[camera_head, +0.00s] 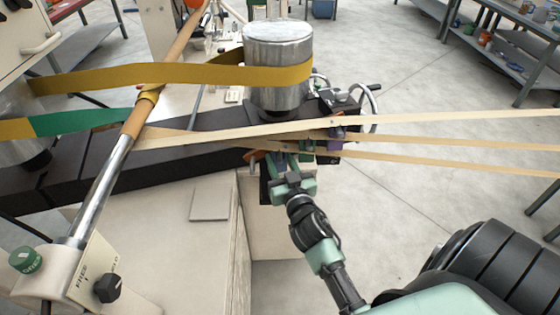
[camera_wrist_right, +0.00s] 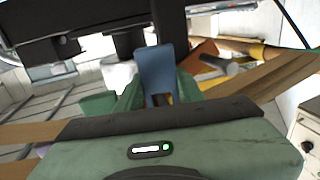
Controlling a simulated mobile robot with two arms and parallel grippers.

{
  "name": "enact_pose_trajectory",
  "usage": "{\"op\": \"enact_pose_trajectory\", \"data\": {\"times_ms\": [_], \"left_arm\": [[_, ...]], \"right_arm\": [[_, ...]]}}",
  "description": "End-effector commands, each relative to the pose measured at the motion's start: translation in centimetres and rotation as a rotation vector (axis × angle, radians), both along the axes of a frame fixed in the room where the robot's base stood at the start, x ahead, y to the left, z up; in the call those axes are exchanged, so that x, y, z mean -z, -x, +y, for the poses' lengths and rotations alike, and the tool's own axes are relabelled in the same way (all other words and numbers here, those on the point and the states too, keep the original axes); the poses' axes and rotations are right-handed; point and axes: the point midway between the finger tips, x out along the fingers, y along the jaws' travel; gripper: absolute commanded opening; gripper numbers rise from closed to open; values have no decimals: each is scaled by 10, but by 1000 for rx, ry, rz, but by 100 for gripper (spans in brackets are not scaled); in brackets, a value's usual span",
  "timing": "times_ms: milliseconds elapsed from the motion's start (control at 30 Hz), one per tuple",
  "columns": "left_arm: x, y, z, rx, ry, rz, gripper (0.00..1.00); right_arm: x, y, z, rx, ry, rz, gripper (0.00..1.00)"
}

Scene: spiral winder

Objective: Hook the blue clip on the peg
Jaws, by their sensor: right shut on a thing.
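The blue clip (camera_wrist_right: 155,68) stands up between the green fingers of my right gripper (camera_wrist_right: 159,92) in the right wrist view. The right gripper is shut on it. In the head view my right gripper (camera_head: 286,165) is at the near side of the dark beam, below the steel drum, close to the tan strips. The clip is mostly hidden there by the gripper and strips. In the wrist view the clip's top comes close to the dark beam's underside; I cannot tell whether they touch. I cannot make out the peg for certain. My left gripper is not in view.
The steel drum (camera_head: 278,62) stands on the dark beam (camera_head: 200,162), with a yellow band (camera_head: 200,73) around it. Tan strips (camera_head: 430,120) run right. A purple clip (camera_head: 335,134) and a handwheel (camera_head: 370,105) sit right of my gripper. An inclined roller (camera_head: 105,185) crosses the left.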

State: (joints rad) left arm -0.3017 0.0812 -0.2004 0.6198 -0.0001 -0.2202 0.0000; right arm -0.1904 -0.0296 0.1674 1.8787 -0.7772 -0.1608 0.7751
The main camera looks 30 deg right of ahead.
Motion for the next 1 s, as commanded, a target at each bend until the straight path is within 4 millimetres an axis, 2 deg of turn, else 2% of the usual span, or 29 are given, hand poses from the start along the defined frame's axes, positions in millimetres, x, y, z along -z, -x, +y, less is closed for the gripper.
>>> {"op": "enact_pose_trajectory", "data": {"times_ms": [267,300,367,733,867,1000], "left_arm": [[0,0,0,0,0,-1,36],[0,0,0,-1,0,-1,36],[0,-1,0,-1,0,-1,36],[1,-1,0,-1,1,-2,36],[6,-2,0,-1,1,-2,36],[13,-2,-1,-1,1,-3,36]], "right_arm": [[0,0,0,0,0,0,0],[0,0,0,0,0,0,46],[0,0,0,0,0,0,63],[1,3,1,0,-1,2,63],[4,18,5,0,-3,2,63],[4,42,12,0,-3,2,63]]}}
